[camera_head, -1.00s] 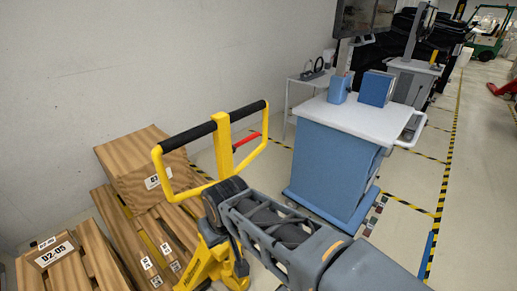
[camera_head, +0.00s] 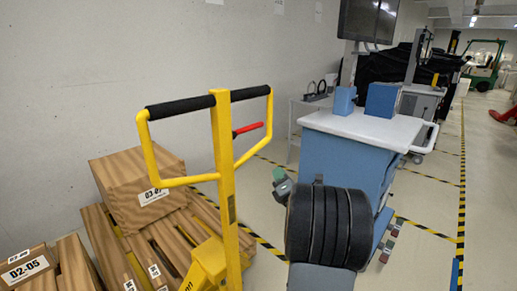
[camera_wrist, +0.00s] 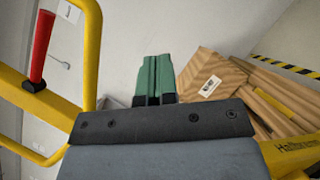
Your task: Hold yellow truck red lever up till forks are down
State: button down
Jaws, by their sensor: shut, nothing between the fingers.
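The yellow truck (camera_head: 226,190) stands left of centre in the head view, with its loop handle with black grips raised. The red lever (camera_head: 248,128) sticks out from the handle's post inside the right loop. In the wrist view the red lever (camera_wrist: 40,48) is at upper left, beside the yellow handle frame (camera_wrist: 90,50). My gripper (camera_wrist: 154,78) has green fingers, shut and empty, right of the lever and apart from it. In the head view my gripper (camera_head: 281,183) is partly hidden by my arm, right of and below the lever. The forks cannot be made out.
A blue cart (camera_head: 335,165) with a white top (camera_head: 365,127) stands to the right, close to my arm. Floor marked with yellow-black tape lies farther right.

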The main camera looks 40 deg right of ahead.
aim_at(249, 128)
jog(key=s+a+r+n+t+y, duration=0.4)
jog(key=n+y, duration=0.5)
jog(key=n, duration=0.6)
jog(key=shift+a+r+t+y, duration=0.45)
jog(key=shift+r+t, duration=0.25)
jog(key=shift+r, duration=0.3)
jog(key=shift+w+r, duration=0.1)
jog(key=p+x, duration=0.2)
jog(key=x, duration=0.7)
jog(key=shift+w+r+p, duration=0.25)
jog(key=shift+w+p, duration=0.05)
jog(key=shift+p, duration=0.1)
jog(key=shift+a, duration=0.1)
